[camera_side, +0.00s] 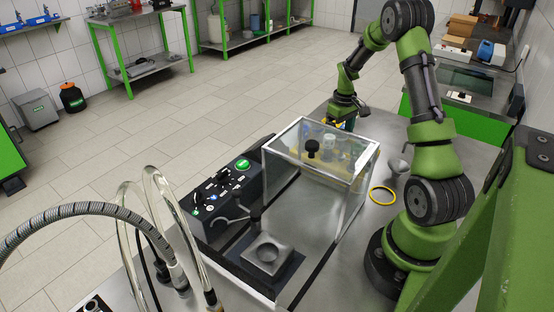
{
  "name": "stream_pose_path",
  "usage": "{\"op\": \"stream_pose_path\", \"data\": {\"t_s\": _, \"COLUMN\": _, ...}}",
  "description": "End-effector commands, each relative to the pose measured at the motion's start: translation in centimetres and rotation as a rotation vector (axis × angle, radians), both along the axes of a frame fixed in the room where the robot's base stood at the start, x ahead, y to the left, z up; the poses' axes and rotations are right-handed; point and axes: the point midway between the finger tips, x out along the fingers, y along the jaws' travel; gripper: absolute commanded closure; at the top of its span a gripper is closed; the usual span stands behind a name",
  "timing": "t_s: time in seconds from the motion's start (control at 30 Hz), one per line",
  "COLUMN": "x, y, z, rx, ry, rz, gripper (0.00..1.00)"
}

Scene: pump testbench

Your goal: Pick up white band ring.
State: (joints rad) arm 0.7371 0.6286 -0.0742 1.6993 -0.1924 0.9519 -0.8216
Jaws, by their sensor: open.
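I cannot pick out a white band ring for certain. A yellow ring (382,194) lies flat on the metal table, between the glass box and my arm's base. A small white cylindrical piece (329,144) shows through the glass, among small coloured parts on a yellow surface behind or inside the box; I cannot tell which. My gripper (345,122) is at the far side of the glass box, pointing down, well away from the yellow ring. Its jaws are open. Small yellow and blue items show around its tips, and the fingertips are partly hidden.
The clear glass box (318,195) with a black knob (312,148) stands mid-table. Left of it are a black control panel (222,185) and hoses (165,235). A grey rounded part (398,166) lies near my arm. Bare table surrounds the yellow ring.

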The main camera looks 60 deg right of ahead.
Motion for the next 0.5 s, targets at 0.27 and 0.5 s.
{"op": "stream_pose_path", "data": {"t_s": 0.27, "x": 0.0, "y": 0.01, "z": -0.98, "rx": 0.0, "ry": -0.001, "rz": -0.001, "gripper": 0.13}}
{"op": "stream_pose_path", "data": {"t_s": 0.5, "x": -0.01, "y": 0.0, "z": -0.95, "rx": 0.0, "ry": -0.001, "rz": -0.001, "gripper": 0.39}}
